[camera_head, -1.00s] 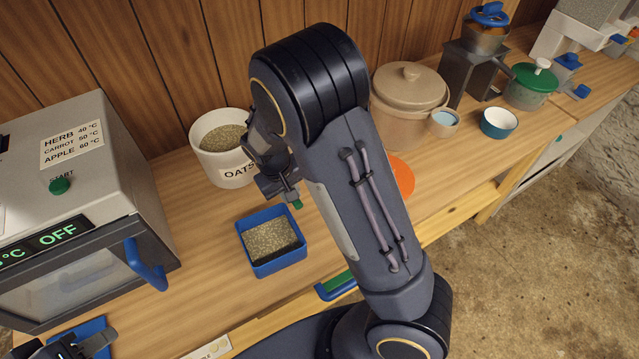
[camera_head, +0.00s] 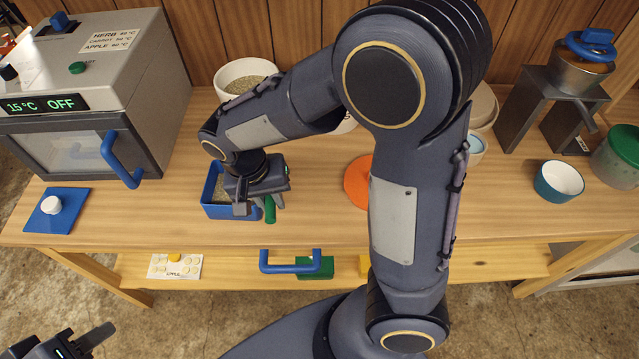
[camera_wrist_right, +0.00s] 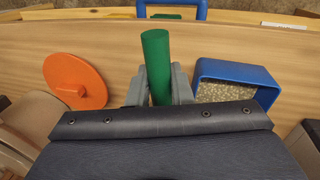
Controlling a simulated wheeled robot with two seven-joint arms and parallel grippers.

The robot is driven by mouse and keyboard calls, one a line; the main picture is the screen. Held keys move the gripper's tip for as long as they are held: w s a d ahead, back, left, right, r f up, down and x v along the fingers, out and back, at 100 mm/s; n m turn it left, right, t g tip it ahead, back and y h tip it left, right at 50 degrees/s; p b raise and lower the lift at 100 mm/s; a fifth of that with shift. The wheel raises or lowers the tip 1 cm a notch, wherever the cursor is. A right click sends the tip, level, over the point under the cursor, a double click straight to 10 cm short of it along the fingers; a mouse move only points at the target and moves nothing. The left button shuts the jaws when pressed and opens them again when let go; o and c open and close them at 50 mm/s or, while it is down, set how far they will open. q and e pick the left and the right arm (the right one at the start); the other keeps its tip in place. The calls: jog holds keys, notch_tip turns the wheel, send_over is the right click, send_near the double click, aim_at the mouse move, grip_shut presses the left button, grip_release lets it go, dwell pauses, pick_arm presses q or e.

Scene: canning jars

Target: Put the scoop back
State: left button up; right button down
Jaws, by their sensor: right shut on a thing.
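The scoop shows only as a green handle (camera_head: 270,209); its scoop end is hidden. My right gripper (camera_head: 257,202) is shut on this handle beside the right edge of a blue tray (camera_head: 228,212) holding oat-like grain. In the right wrist view the green handle (camera_wrist_right: 157,65) stands between the two fingers, with the blue tray (camera_wrist_right: 236,70) close to the right. The white oats pot (camera_head: 245,70) stands behind, partly covered by my right arm. My left gripper (camera_head: 70,340) is open and empty at the lower left, off the table.
A dryer box (camera_head: 150,75) and a blue board with a white knob (camera_head: 55,210) are at the left. An orange disc (camera_head: 357,182) lies right of the tray. A blue-white bowl (camera_head: 558,181) stands right.

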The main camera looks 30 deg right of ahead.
jog(key=shift+s+a+m, duration=0.1)
jog(key=shift+s+m, duration=0.2)
jog(key=shift+s, duration=0.3)
jog(key=shift+d, duration=0.3)
jog(key=w+d+f, duration=0.1)
jog(key=d+f, duration=0.1)
jog(key=d, duration=0.2)
jog(key=w+d+f, duration=0.1)
jog(key=d+f, duration=0.2)
jog(key=w+d+f, duration=0.1)
jog(key=d+f, duration=0.2)
jog(key=d, duration=0.1)
jog(key=shift+w+d+f+p, duration=0.15)
jog(key=shift+d+f+p, duration=0.1)
jog(key=shift+d+p, duration=0.1)
jog(key=shift+d+f, duration=0.15)
jog(key=f, duration=0.3)
jog(key=shift+w+d, duration=0.1)
jog(key=shift+d, duration=0.2)
jog(key=shift+f, duration=0.35)
